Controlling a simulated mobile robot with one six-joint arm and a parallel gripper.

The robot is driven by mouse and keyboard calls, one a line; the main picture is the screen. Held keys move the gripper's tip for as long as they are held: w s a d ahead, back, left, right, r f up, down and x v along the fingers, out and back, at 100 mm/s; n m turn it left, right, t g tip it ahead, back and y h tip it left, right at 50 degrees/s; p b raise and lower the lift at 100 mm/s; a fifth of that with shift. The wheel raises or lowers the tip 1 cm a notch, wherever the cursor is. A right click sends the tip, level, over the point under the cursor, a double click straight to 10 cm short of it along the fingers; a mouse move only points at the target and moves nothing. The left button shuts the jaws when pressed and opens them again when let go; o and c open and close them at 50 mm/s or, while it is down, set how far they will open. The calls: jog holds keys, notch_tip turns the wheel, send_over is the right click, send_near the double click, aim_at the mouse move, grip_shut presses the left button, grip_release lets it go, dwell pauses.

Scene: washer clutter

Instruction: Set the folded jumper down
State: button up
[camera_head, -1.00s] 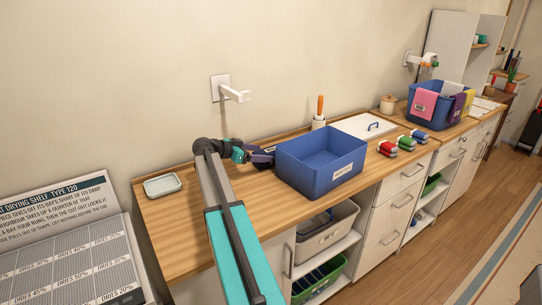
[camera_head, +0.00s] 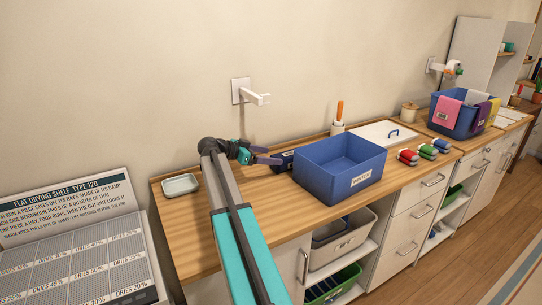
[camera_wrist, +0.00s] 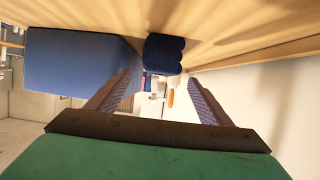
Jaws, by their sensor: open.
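The folded jumper (camera_head: 284,161) is a small dark navy bundle resting on the wooden worktop, close to the left side of the blue bin (camera_head: 341,166). In the wrist view the jumper (camera_wrist: 165,54) lies on the worktop beyond my fingertips, with a gap to them. My gripper (camera_head: 268,155) is just left of the jumper, low over the worktop. In the wrist view my gripper (camera_wrist: 160,82) has its two fingers spread wide with nothing between them. The bin partly hides the jumper in the head view.
A pale dish (camera_head: 180,184) sits at the worktop's left end. A wall hook (camera_head: 256,96) is above my gripper. Rolled red, green and blue items (camera_head: 427,151) lie right of the bin. A second blue bin (camera_head: 457,114) stands farther right. Worktop between dish and gripper is clear.

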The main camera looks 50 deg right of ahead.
jog(key=shift+w+a+r+y+b, duration=0.1)
jog(key=shift+w+a+y+b, duration=0.35)
jog(key=shift+b, duration=0.75)
jog(key=w+a+r+n+t+y+b, duration=0.2)
jog(key=w+a+r+t+y+b, duration=0.1)
jog(key=a+b, duration=0.6)
jog(key=shift+a+r+n+t+b, duration=0.4)
jog(key=shift+a+r, duration=0.05)
jog(key=shift+r, duration=0.45)
jog(key=shift+w, duration=0.1)
